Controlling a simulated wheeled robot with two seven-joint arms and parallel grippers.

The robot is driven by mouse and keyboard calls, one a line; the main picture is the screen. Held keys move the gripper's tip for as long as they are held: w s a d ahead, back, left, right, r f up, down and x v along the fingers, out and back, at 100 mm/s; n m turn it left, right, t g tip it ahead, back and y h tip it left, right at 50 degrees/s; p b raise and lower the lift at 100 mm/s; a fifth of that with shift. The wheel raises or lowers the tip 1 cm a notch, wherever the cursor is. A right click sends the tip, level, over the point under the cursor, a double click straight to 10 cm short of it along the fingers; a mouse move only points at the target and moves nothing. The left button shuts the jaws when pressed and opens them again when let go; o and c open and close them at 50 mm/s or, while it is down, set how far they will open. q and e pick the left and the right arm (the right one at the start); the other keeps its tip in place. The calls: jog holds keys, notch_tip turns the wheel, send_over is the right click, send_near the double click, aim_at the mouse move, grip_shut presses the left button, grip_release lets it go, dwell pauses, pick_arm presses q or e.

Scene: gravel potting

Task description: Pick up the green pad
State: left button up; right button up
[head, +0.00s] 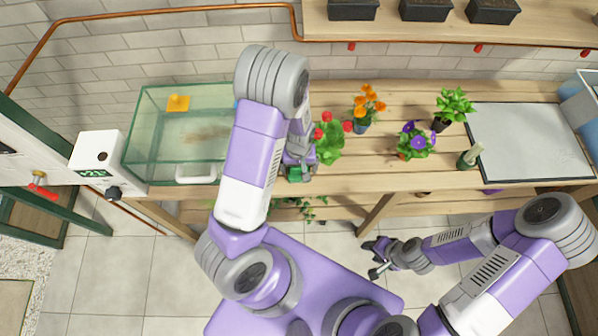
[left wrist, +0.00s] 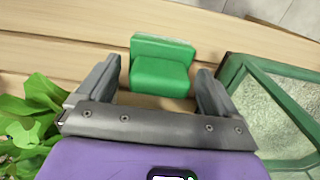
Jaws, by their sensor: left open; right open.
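The green pad (left wrist: 160,72) lies on the slatted wooden bench, between and just beyond the open fingers of my left gripper (left wrist: 155,85) in the left wrist view. It looks like a small block with a raised back edge. In the head view the green pad (head: 295,174) shows near the bench's front edge, partly hidden by my left gripper (head: 298,168) above it. I cannot tell whether the fingers touch it. My right gripper (head: 376,258) is open and empty, low over the floor in front of the bench.
A glass tank (head: 150,135) with a green frame stands left of the pad. A red-flowered plant (head: 328,148) stands close to its right. Orange (head: 365,103) and purple (head: 415,142) potted flowers and a grey tray (head: 530,140) are further right on the bench (head: 345,183).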

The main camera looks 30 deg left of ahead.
pick_arm(q)
jog(key=c, duration=1.1)
jog(key=shift+o, duration=0.2)
notch_tip(320, 180, up, 10)
jog(key=shift+r+p, duration=0.1)
jog(key=shift+p, duration=0.95)
